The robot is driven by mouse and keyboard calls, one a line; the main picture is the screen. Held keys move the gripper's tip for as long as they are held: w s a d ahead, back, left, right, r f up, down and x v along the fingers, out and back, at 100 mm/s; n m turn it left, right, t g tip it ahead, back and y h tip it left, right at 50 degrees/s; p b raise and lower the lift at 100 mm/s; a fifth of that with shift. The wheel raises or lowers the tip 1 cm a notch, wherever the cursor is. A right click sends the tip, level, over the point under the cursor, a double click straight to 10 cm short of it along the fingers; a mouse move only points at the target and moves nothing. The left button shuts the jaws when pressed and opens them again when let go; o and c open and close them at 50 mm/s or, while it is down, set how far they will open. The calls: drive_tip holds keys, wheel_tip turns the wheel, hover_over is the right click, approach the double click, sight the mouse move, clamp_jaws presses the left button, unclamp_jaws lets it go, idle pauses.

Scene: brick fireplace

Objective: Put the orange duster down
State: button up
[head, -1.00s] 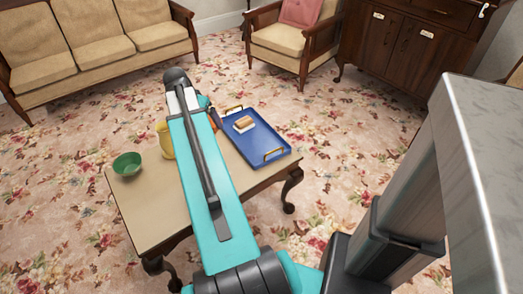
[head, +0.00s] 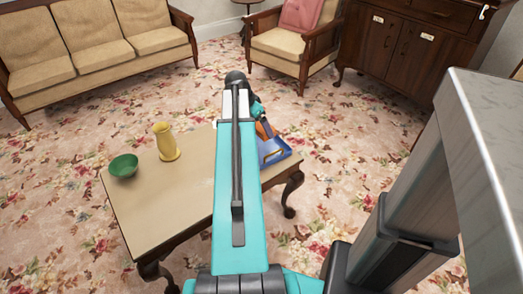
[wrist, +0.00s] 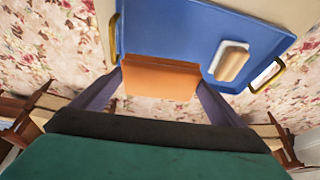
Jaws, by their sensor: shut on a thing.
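The orange duster (wrist: 160,80) is between the fingers of my gripper (wrist: 160,72), which is shut on it. In the wrist view it overlaps the edge of the blue tray (wrist: 165,30), with carpet seen beyond its other side. I cannot tell its height over the tray or whether they touch. In the head view, a bit of the orange duster (head: 265,131) shows at the blue tray (head: 278,155), and my arm hides most of the gripper (head: 259,112) and the tray.
The tray has gold handles and holds a tan-and-white block (wrist: 232,62). It is on a low table (head: 160,205) with a green bowl (head: 123,166) and a yellow vase (head: 166,143). The table's middle is bare. A sofa (head: 95,50), armchair (head: 290,45) and dark cabinet (head: 400,45) stand behind.

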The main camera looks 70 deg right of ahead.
drive_tip(key=shift+f+b, duration=0.5)
drive_tip(key=shift+f, duration=2.65)
drive_tip(key=shift+f+b, duration=0.3)
drive_tip(key=shift+f, duration=1.55)
drive_tip(key=shift+f, duration=0.1)
drive_tip(key=o, duration=0.7)
drive_tip(key=shift+o, duration=0.5)
